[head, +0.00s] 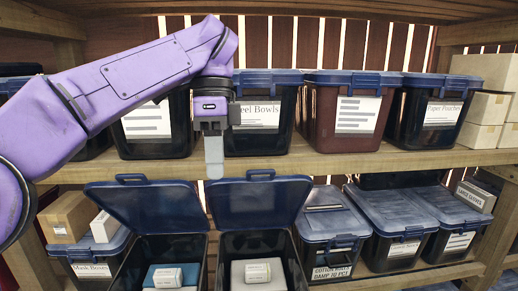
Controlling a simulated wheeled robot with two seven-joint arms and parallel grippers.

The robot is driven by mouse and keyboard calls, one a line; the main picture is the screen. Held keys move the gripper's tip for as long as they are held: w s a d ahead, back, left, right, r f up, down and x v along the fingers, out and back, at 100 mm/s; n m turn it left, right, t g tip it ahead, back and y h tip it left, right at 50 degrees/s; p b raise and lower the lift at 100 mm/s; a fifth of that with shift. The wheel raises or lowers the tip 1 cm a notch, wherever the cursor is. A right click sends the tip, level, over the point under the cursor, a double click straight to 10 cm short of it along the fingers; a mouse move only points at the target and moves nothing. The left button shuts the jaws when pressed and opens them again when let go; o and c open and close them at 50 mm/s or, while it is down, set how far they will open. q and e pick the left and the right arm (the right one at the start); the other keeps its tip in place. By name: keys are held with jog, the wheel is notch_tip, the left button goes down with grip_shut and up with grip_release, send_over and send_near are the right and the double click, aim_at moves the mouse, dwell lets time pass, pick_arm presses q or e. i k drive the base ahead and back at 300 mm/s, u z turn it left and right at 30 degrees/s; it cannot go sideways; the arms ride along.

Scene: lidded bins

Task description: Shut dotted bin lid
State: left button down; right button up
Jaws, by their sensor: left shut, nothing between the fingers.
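Two dark bins on the lower shelf stand open, with their blue lids tilted up and back. The left one has its lid (150,207) up behind the bin body (172,247). The right one has its lid (262,201) up behind its body (255,244). I see no dots on either, so I cannot tell which is the dotted bin. My left gripper (214,170) is shut and empty, pointing down. In the picture its fingertips reach the gap between the two raised lids, at the right lid's upper left corner; I cannot tell if they touch. My right gripper is out of view.
Closed blue-lidded bins line the upper shelf, including one labelled Paper Pouches (440,112). More closed bins (333,228) stand right of the open ones. Cartons (66,217) sit at lower left and stacked boxes (487,108) at right. The upper shelf edge (350,165) runs above the lids.

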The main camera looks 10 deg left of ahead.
aim_at(248, 202)
jog(key=i, duration=0.95)
